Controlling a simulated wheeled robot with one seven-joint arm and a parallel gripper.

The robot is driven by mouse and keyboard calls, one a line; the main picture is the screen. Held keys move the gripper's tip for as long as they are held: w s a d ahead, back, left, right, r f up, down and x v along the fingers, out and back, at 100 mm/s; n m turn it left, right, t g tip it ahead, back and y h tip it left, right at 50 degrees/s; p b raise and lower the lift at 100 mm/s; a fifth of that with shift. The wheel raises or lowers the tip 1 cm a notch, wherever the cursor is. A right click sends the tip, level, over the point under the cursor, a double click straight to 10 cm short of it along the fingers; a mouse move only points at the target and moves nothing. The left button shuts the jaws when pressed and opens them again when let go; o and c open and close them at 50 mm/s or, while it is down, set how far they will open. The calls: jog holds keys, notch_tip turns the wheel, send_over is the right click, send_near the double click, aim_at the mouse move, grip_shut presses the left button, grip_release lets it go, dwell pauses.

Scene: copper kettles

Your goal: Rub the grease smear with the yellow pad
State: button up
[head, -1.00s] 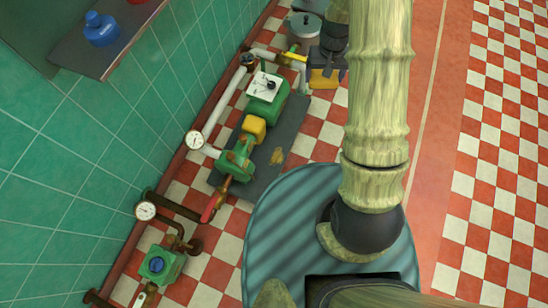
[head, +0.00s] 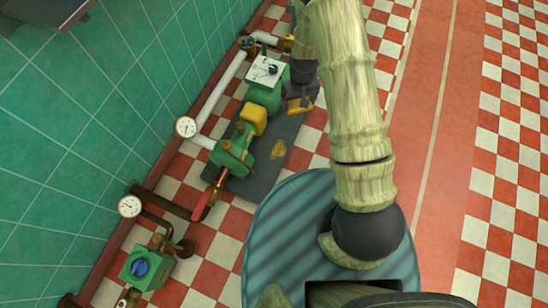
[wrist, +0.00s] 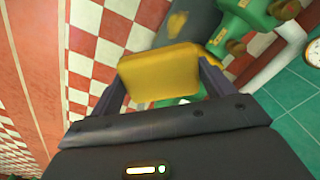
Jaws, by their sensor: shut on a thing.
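The yellow pad (wrist: 158,74) is clamped between the two dark fingers of my gripper (wrist: 160,86) in the wrist view. In the head view the pad (head: 296,106) shows as a small yellow block under my gripper (head: 301,98). The grease smear (head: 278,149) is a yellow-brown blotch on the dark base plate of the green pump. It also shows in the wrist view (wrist: 177,24), beyond the pad. The pad is apart from the smear, above and beside the plate's far end.
The green pump (head: 233,152) with its yellow coupling (head: 254,119) stands along the plate beside the smear. A red-handled valve (head: 203,204), gauges (head: 185,127) and pipes line the green tiled wall (head: 60,140). The checkered floor to the right is open.

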jog(key=s+a+f+n+b, duration=0.2)
jog(key=f+b, duration=0.6)
jog(key=f, duration=0.7)
jog(key=s+a+f+n+b, duration=0.1)
jog(key=s+a+f+b, duration=0.2)
jog(key=f, duration=1.2)
jog(key=a+b, duration=0.3)
jog(key=b, duration=0.2)
jog(key=shift+s+n, duration=0.4)
jog(key=shift+a+f, duration=0.1)
jog(key=shift+f, duration=0.15)
